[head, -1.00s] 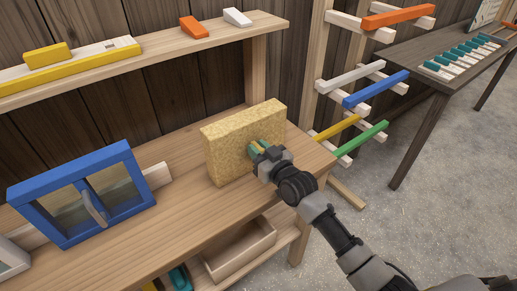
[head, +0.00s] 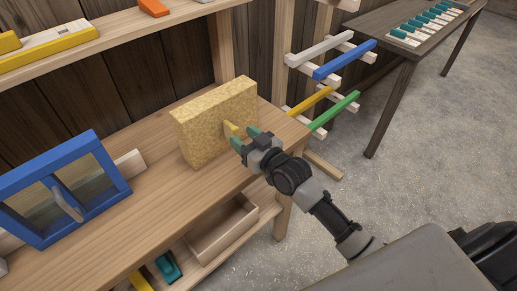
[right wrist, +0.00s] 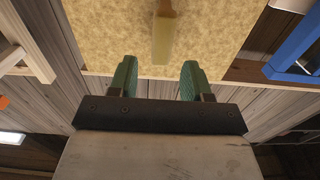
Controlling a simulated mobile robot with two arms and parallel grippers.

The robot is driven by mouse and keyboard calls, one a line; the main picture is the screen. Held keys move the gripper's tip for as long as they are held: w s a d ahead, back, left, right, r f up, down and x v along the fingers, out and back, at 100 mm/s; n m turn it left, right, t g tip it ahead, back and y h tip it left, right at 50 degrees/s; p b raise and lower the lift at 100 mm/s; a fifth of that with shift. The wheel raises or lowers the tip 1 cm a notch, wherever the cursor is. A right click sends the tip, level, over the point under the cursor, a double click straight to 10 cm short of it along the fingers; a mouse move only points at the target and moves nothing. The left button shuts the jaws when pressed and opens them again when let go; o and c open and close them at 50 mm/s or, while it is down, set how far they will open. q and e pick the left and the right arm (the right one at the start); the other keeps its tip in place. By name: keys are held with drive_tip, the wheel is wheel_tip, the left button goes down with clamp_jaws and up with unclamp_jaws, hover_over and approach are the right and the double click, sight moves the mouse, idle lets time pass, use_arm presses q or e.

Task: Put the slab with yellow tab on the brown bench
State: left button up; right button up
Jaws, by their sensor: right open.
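The slab (head: 195,133), thick, straw-coloured and speckled, stands upright on the brown wooden bench (head: 165,215), near its right end. Its yellow tab (head: 230,129) sticks out of the face towards me. My right gripper (head: 246,138) is open in front of that face, its green fingertips apart with the tab between or just ahead of them. In the right wrist view the slab (right wrist: 105,35) fills the upper middle, and the tab (right wrist: 163,35) lies above the gap between the open fingers (right wrist: 156,80). My left gripper is out of view.
A blue frame (head: 110,172) stands left of the slab on the bench. A shelf (head: 125,42) runs above, and an open wooden box (head: 225,235) sits below. A peg rack with coloured bars (head: 345,60) and a dark table (head: 395,35) are at right. Grey floor is clear there.

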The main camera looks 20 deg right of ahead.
drive_tip(key=v, duration=0.6)
drive_tip(key=shift+s+b, duration=0.35)
drive_tip(key=s+d+f+m+g+h, duration=0.1)
drive_tip(key=s+d+f+g+h, duration=0.15)
drive_tip(key=f, duration=0.75)
drive_tip(key=s+d+f+g+h, duration=0.1)
drive_tip(key=s+f+g, duration=0.15)
drive_tip(key=f, duration=0.85)
drive_tip(key=s+d+f+m+g+h, duration=0.1)
drive_tip(key=s+f+g, duration=0.15)
drive_tip(key=f, duration=0.75)
drive_tip(key=s+f+g+h, duration=0.1)
drive_tip(key=s+f+g, duration=0.2)
drive_tip(key=s+f, duration=0.95)
drive_tip(key=s+f+g, duration=0.2)
drive_tip(key=s+f, duration=0.2)
drive_tip(key=s, duration=0.6)
drive_tip(key=s+f+g, duration=0.3)
drive_tip(key=s+f, duration=0.2)
drive_tip(key=s, duration=0.6)
drive_tip(key=shift+s+a+f+h, duration=0.2)
drive_tip(key=shift+s+a+h, duration=0.15)
drive_tip(key=shift+a, duration=0.15)
drive_tip(key=shift+w+g, duration=0.1)
drive_tip(key=shift+g, duration=0.15)
